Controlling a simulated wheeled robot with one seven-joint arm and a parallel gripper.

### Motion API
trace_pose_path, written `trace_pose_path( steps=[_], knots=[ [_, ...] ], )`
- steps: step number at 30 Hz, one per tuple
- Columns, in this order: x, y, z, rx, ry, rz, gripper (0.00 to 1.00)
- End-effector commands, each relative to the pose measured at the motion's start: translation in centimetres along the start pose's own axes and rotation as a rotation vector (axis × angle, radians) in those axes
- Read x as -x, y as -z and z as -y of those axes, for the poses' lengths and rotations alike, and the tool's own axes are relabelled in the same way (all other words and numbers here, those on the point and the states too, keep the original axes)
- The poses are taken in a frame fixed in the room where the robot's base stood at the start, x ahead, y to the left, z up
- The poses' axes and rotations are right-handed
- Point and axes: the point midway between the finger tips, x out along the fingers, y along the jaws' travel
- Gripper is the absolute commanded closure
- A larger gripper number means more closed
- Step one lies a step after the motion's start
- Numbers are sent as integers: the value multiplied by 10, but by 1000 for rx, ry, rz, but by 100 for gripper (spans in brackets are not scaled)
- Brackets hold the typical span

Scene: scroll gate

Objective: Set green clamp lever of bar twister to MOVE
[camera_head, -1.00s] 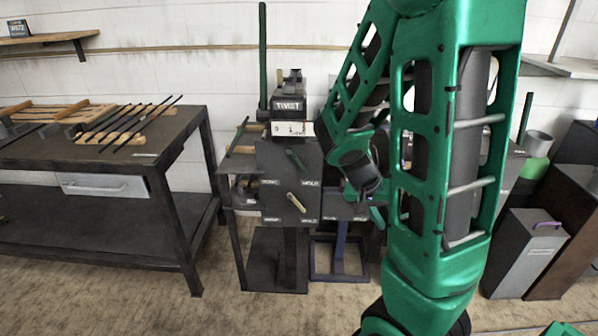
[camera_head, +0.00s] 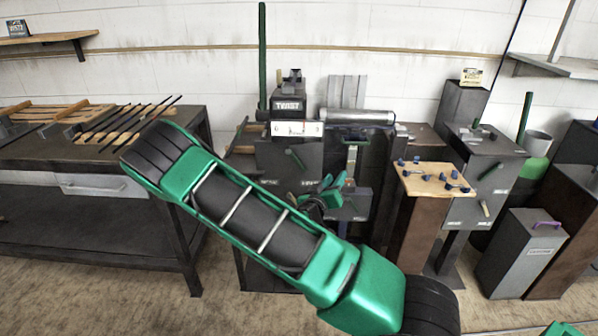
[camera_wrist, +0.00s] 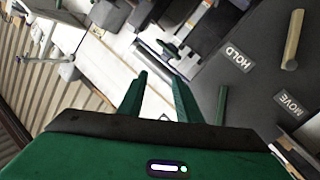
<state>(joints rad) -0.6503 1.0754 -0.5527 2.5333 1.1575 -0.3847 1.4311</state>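The bar twister (camera_head: 287,105), a dark machine with a TWIST sign, stands left of centre in the head view. My forearm hides the lower panel. My gripper (camera_head: 328,192) is in front of the machines, just right of that panel. In the wrist view, my gripper (camera_wrist: 160,76) has its green fingers apart with nothing between them. A green lever (camera_wrist: 221,105) is right of the fingers, apart from them, on a dark panel with HOLD and MOVE labels. A tan lever (camera_wrist: 292,40) is further right.
A second dark machine (camera_head: 486,150) with green and tan levers stands at the right. A wooden-topped stand (camera_head: 432,180) with blue-ended parts is before it. A bench (camera_head: 60,150) with dark bars is at the left, behind my arm. A tall green handle (camera_head: 262,55) rises beside the twister.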

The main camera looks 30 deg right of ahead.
Motion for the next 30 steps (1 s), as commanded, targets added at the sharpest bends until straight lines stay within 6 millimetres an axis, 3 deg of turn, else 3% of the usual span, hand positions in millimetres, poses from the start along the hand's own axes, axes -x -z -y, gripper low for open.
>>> trace_pose_path(
  steps=[3,6,9,15,20,30],
  knots=[
    [13,11,42,46,115,-114,69],
    [25,17,70,71,200,-182,69],
    [35,19,92,92,265,-225,69],
    [42,20,110,108,320,-258,69],
    [28,24,115,104,321,-258,69],
    [-26,38,134,104,320,-258,69]
  ],
)
